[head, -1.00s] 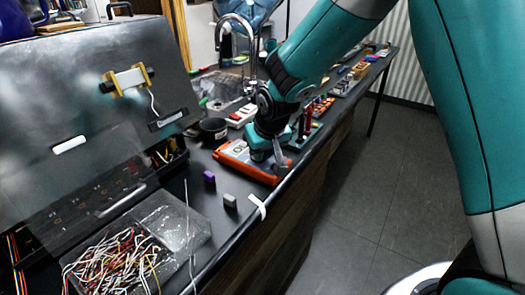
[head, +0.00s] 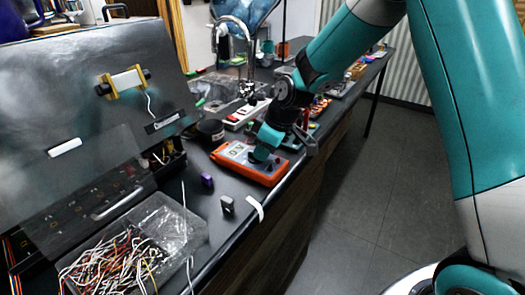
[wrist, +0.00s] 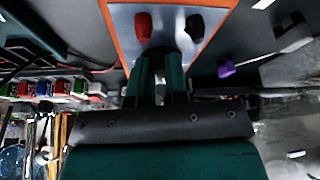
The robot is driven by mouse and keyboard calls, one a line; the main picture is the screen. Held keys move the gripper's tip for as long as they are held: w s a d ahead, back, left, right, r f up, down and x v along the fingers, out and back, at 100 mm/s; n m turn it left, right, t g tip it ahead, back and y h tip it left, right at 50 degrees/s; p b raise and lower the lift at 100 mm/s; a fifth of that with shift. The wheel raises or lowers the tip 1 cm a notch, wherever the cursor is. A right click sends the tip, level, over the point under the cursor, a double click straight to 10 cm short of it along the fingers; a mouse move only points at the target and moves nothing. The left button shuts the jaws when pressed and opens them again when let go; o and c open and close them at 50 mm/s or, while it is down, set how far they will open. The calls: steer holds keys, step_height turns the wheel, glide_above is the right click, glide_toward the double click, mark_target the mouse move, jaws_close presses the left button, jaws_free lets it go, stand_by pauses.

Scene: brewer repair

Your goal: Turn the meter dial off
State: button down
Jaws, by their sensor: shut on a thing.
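The orange meter (head: 272,175) with a grey face lies on the dark bench in the head view. In the wrist view the meter (wrist: 188,12) shows a red and a black socket on its face. My gripper (head: 258,153) reaches down onto the meter's face. In the wrist view my gripper (wrist: 165,62) has its two teal fingers close together around the dark round dial (wrist: 166,55), shut on it. The fingers hide most of the dial, and I cannot read its setting.
A purple block (head: 207,181) and a dark grey block (head: 227,205) stand nearer on the bench. A clear bin of wires (head: 181,235) is at the front left. A black cup (head: 211,129) and a power strip (head: 247,114) lie behind the meter.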

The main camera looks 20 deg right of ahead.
steer(key=n, duration=0.2)
steer(key=n+g, duration=0.1)
steer(key=n, duration=0.1)
steer(key=shift+w+d+n+g+y, duration=0.2)
steer(key=shift+w+n+g+y, duration=0.1)
steer(key=shift+w, duration=0.1)
steer(key=shift+w+n+g+b, duration=0.15)
steer(key=shift+n+g+b, duration=0.2)
steer(key=shift+n, duration=0.6)
steer(key=shift+w+n+g+b, duration=0.1)
steer(key=shift+n+g, duration=0.35)
steer(key=shift+n, duration=0.5)
steer(key=c, duration=1.1)
jaws_free()
steer(key=p+v, duration=0.2)
steer(key=v, duration=1.5)
steer(key=shift+w+d+r, duration=0.1)
steer(key=shift+w+d, duration=0.05)
steer(key=shift+d, duration=0.1)
